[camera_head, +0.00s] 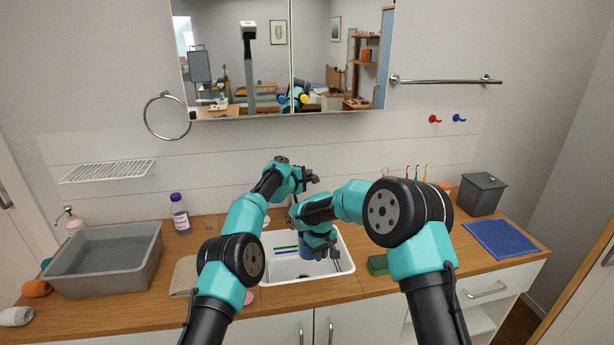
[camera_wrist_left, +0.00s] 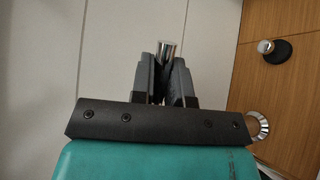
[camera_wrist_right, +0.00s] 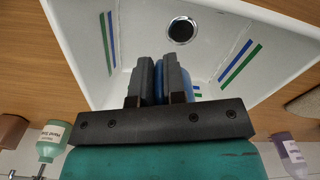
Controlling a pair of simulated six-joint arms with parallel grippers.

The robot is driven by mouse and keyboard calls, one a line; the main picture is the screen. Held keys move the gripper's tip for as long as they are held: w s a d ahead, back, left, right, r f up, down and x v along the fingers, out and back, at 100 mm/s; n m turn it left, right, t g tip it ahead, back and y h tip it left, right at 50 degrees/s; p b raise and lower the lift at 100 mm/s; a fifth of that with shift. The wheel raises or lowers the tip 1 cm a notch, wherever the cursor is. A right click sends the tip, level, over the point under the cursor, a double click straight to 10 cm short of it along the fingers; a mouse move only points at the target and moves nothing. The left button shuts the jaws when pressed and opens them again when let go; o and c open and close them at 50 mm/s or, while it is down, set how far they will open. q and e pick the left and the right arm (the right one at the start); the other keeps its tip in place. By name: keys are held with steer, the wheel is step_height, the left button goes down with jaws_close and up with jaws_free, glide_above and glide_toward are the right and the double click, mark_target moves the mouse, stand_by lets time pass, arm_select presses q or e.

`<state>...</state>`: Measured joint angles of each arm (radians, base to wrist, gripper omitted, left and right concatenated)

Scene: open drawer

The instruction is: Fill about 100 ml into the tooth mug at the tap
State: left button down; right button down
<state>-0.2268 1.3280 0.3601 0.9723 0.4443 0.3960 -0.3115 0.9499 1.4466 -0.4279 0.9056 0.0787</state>
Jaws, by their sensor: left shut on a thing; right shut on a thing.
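My left gripper (camera_head: 313,180) is at the tap behind the basin. In the left wrist view it (camera_wrist_left: 166,62) is shut on a chrome part (camera_wrist_left: 166,48), which looks like the tap's lever. My right gripper (camera_head: 325,250) is low over the white basin (camera_head: 285,270). In the right wrist view it (camera_wrist_right: 160,68) is shut on a blue thing, likely the tooth mug (camera_wrist_right: 186,78); blue also shows beside the gripper in the head view (camera_head: 305,251). The mug's opening and any water in it are hidden, as is most of the tap.
A green sponge (camera_head: 377,265) lies right of the basin. A blue cloth (camera_head: 502,240) and a grey bin (camera_head: 482,195) are at the right. The basin's drain (camera_wrist_right: 181,29) is uncovered.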

arm_select(q)
steer(key=shift+s+a+m+g+h, duration=0.15)
steer(key=shift+s+m+g+h, duration=0.3)
steer(key=shift+m+g+h, duration=0.4)
steer(key=c, duration=1.1)
jaws_free()
steer(key=shift+a, duration=0.1)
steer(key=shift+v, duration=5.9)
